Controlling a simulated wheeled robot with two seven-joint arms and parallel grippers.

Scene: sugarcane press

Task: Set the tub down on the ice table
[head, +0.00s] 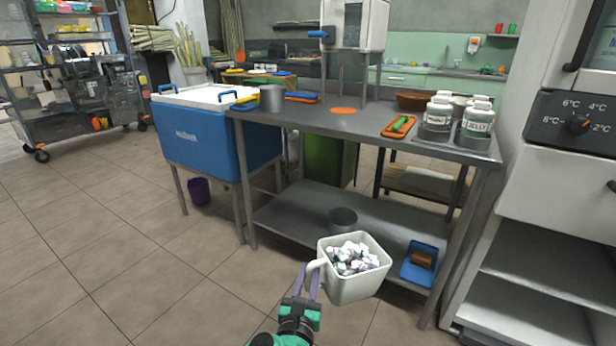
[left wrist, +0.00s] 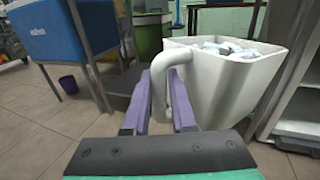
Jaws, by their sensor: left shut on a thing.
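The white square tub (head: 354,284) is full of ice cubes (head: 352,257) and hangs in the air in front of the grey metal table, roughly upright. My left gripper (head: 312,278) is shut on the tub's side handle; in the left wrist view its purple fingers (left wrist: 168,100) close around the handle, with the tub (left wrist: 222,85) to the right. The grey metal table (head: 365,125) stands beyond the tub; an orange disc (head: 344,110) lies on its top. I cannot tell whether this table is the ice table. My right gripper is not in view.
A blue cooler (head: 205,140) on legs stands left of the table. The table holds a metal pot (head: 271,98), an orange tray (head: 398,126) and labelled jars (head: 477,120) at the right. A white fridge (head: 560,170) is at the right edge. The table's middle front is clear.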

